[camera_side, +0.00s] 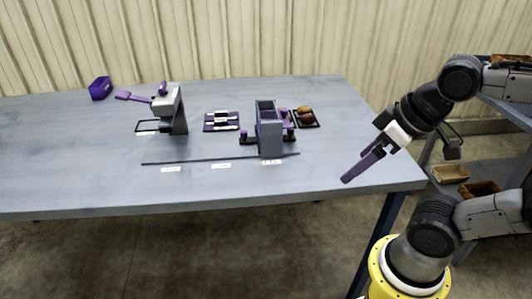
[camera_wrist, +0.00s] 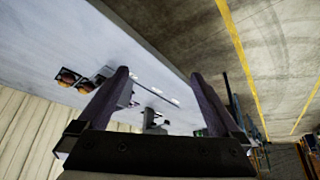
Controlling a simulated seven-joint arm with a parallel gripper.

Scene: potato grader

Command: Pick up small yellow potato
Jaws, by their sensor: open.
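Two potatoes lie on a small black tray (camera_side: 317,124) towards the right of the table. One is orange-tan (camera_side: 304,110) at the back and one is darker reddish-brown (camera_side: 306,118) in front. In the wrist view the potatoes (camera_wrist: 68,77) are small, at the left, outside my fingers. My gripper (camera_side: 346,178) hangs by the table's front right corner, to the right of the tray and nearer the front, apart from the potatoes. In the wrist view its two purple fingers (camera_wrist: 158,85) are spread and empty.
A grey two-slot holder (camera_side: 268,137) stands just left of the tray. A purple tool rack (camera_side: 221,121), a grey stand (camera_side: 172,108) and a purple bin (camera_side: 100,88) are further left. A dark strip (camera_side: 215,161) lies along the front. A shelf cart (camera_side: 465,185) with boxes is right of the table.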

